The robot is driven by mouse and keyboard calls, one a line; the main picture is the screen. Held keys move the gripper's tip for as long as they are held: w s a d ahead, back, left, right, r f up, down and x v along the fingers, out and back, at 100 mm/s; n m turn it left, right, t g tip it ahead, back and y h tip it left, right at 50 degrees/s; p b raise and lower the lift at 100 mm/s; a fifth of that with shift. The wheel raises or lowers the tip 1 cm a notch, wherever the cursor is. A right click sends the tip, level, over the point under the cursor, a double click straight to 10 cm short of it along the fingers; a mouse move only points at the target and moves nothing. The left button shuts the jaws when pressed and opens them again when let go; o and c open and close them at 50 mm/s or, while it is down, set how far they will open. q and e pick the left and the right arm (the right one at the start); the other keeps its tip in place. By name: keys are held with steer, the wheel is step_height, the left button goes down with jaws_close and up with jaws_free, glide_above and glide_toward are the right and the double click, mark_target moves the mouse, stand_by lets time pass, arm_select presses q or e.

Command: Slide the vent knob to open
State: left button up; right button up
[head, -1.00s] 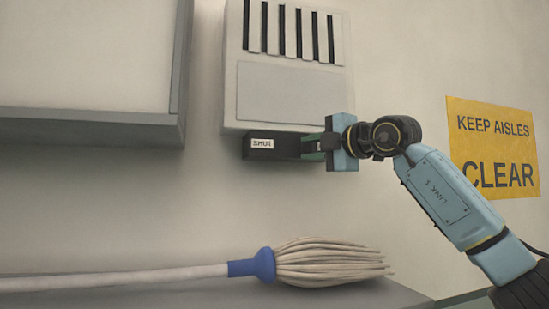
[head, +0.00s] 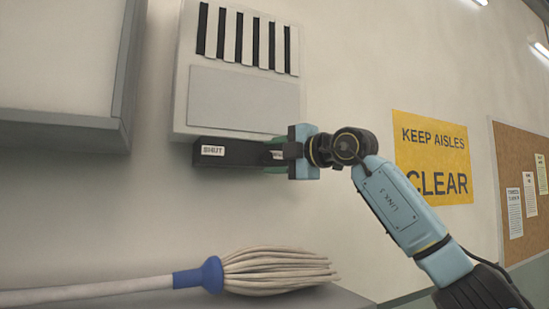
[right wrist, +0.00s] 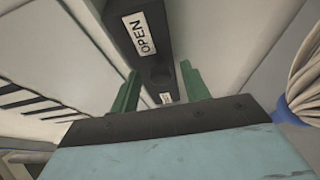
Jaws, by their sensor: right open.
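The vent (head: 244,98) is a pale wall panel with dark upright slots. In the right wrist view the open fingers (right wrist: 161,85) stand on either side of the dark rail, apart. An OPEN label (right wrist: 140,32) shows there, and a smaller, partly hidden label lies between the fingers. The knob is dark against the rail and hard to make out. My left gripper is out of view.
A mop (head: 270,272) with a blue collar lies on a grey ledge (head: 345,298) below. A pale cabinet (head: 60,70) juts out at upper left. A yellow sign (head: 433,155) and a corkboard (head: 520,190) are on the right wall.

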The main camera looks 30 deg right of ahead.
steer(key=b+v, duration=0.4)
steer(key=v, duration=0.9)
steer(key=shift+d, duration=0.15)
